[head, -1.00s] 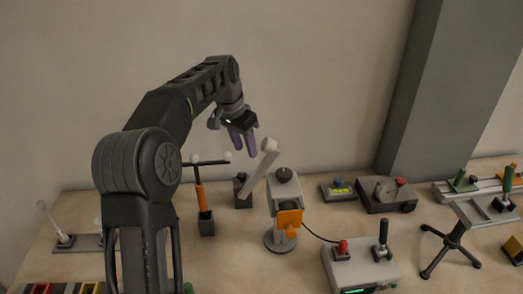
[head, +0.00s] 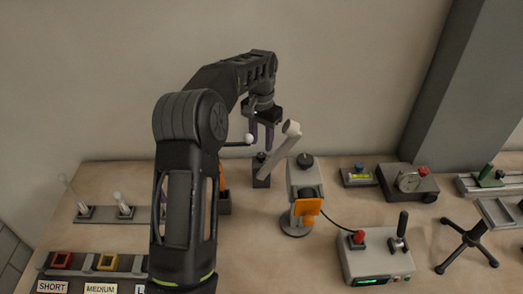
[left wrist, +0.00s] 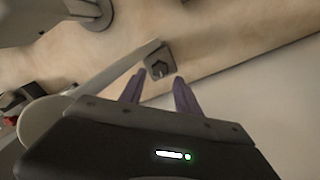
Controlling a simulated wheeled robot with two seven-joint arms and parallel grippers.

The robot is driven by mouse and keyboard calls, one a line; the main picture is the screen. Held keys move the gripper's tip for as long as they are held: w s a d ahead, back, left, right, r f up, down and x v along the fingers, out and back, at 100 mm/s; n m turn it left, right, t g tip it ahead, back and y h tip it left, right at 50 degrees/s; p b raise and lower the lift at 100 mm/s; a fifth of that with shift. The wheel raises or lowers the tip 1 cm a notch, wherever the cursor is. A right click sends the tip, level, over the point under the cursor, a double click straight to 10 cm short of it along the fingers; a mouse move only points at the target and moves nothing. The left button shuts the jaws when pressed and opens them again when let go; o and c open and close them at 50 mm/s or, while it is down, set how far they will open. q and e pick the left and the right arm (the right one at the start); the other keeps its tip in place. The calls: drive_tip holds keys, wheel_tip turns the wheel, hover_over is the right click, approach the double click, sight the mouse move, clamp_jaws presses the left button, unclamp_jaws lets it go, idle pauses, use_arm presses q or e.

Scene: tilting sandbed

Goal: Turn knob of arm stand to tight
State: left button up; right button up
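The arm stand is a small dark grey block (head: 262,178) with a pale bar (head: 279,150) slanting up to the right, ending in a round white tip. Its dark knob (head: 261,157) is on top of the block; in the left wrist view the knob (left wrist: 160,68) looks hexagonal, with a small pale bit beside it. My left gripper (head: 262,143) is pointing down just above the knob. Its two purple fingers are apart and empty, and in the left wrist view the gripper (left wrist: 157,85) has the knob just beyond its fingertips. My right gripper is out of view.
A grey stand (head: 303,180) with a black top knob and orange part (head: 308,208) stands close on the right. A control box (head: 375,257) with levers is in front. A gauge box (head: 408,184) is at the back right. My left arm hides some table items.

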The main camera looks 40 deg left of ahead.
sight(261, 155)
use_arm(q)
wheel_tip(261, 155, down, 5)
drive_tip(key=shift+p, duration=0.4)
clamp_jaws()
